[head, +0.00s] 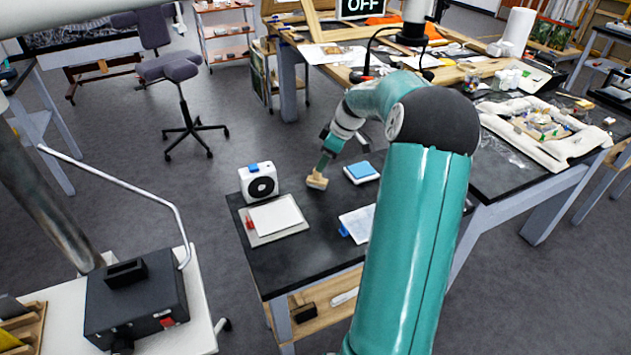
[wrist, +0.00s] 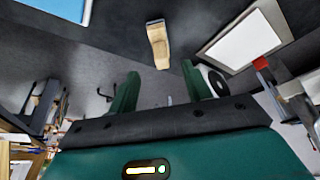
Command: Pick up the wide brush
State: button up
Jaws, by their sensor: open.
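The wide brush (head: 317,181) lies on the black tabletop in the head view, a small tan piece just below my gripper (head: 325,162). In the wrist view the brush (wrist: 157,46) has a pale wooden body and a dark end at the top of the picture. My gripper (wrist: 160,68) is open there, its two green fingers spread left and right. The brush lies beyond the fingertips, in line with the gap between them. The fingers do not hold it. The exact distance from fingertips to brush cannot be told.
A white box with a black dial (head: 258,184) and a tray with a white sheet (head: 254,238) are left of the brush. A blue-topped pad (head: 361,171) is to its right. A sheet (head: 356,224) lies nearer, partly hidden by my arm. Bare black tabletop surrounds the brush.

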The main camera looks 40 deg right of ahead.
aim_at(317, 179)
jog(key=x, duration=0.7)
jog(key=shift+s, duration=0.1)
grip_shut()
